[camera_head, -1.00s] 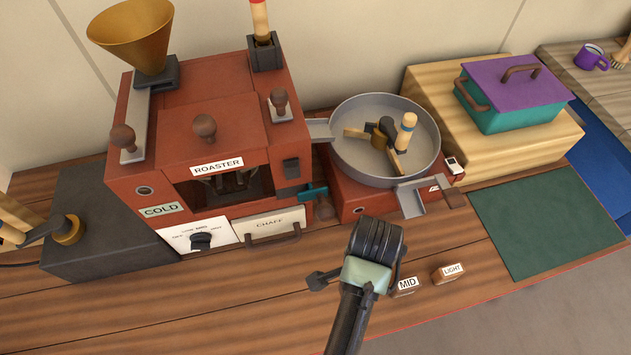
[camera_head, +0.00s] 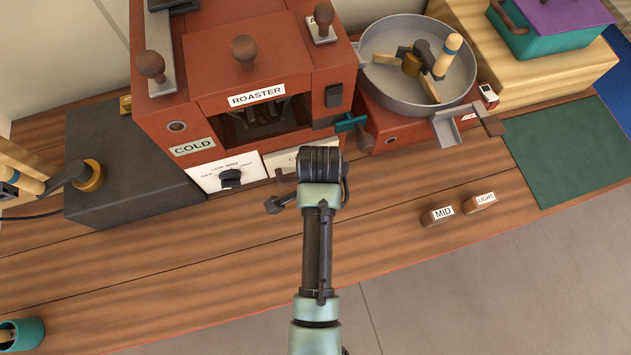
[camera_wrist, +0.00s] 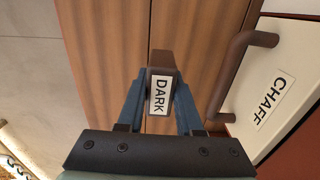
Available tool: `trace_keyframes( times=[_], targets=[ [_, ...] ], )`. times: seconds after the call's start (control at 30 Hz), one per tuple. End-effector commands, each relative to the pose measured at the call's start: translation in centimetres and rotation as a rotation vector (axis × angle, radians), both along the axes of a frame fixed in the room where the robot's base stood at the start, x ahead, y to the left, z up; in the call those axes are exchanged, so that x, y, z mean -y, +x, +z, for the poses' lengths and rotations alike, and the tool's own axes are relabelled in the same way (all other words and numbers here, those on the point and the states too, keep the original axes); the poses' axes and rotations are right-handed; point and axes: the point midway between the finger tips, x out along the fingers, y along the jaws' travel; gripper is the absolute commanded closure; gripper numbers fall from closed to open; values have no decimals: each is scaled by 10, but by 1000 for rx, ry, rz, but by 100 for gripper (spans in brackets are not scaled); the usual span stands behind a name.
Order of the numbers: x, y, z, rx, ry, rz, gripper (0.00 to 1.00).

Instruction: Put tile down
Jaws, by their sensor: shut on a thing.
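My gripper (camera_wrist: 160,105) is shut on a small brown tile with a white DARK label (camera_wrist: 160,95) in the wrist view. The tile is held between the two blue fingers, with the wooden counter (camera_wrist: 105,35) beneath it. I cannot tell whether the tile touches the counter. In the head view my wrist hides the fingers and the tile, in front of the roaster. The MID tile (camera_head: 438,214) and the LIGHT tile (camera_head: 479,201) lie on the counter to the right.
The red roaster (camera_head: 225,60) stands behind, and its chaff drawer handle (camera_wrist: 228,75) is close to the gripper's right. A cooling pan (camera_head: 385,85) and a green mat (camera_head: 560,150) are further right. Bare counter lies left and right of my arm.

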Motion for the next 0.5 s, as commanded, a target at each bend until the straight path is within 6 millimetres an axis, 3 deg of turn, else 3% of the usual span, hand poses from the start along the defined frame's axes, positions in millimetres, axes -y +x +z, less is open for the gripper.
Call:
trace_keyframes(
  times=[0.3,0.5],
  targets=[
    [0,0,-38,-1,0,1,100],
    [0,0,-42,3,0,2,100]
  ],
)
